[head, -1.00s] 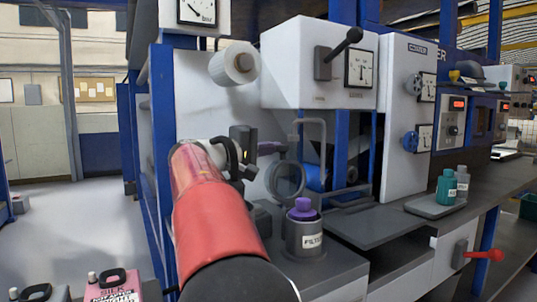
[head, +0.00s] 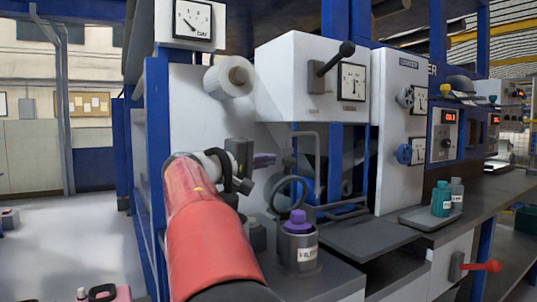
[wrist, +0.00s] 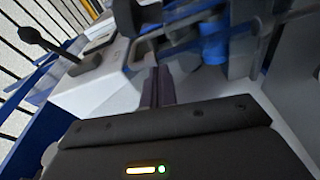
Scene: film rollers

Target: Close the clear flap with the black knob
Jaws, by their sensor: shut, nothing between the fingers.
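A lever with a black ball knob (head: 347,48) stands up at a slant on the white box of the machine. It also shows at the upper left in the wrist view (wrist: 28,35). I cannot clearly make out the clear flap; a faint see-through surface may lie below the white box, but its position is uncertain. My gripper (head: 266,160) is left of and below the white box in the head view, in front of the machine's pale panel. In the wrist view its dark fingers (wrist: 157,88) are together, with nothing between them. Contact with the flap cannot be told.
A grey canister with a purple cap (head: 298,240) stands on the counter below my gripper. A ring-shaped part and bent grey pipe (head: 318,160) are close by. Bottles on a tray (head: 425,216) and a red lever (head: 487,266) are to the right.

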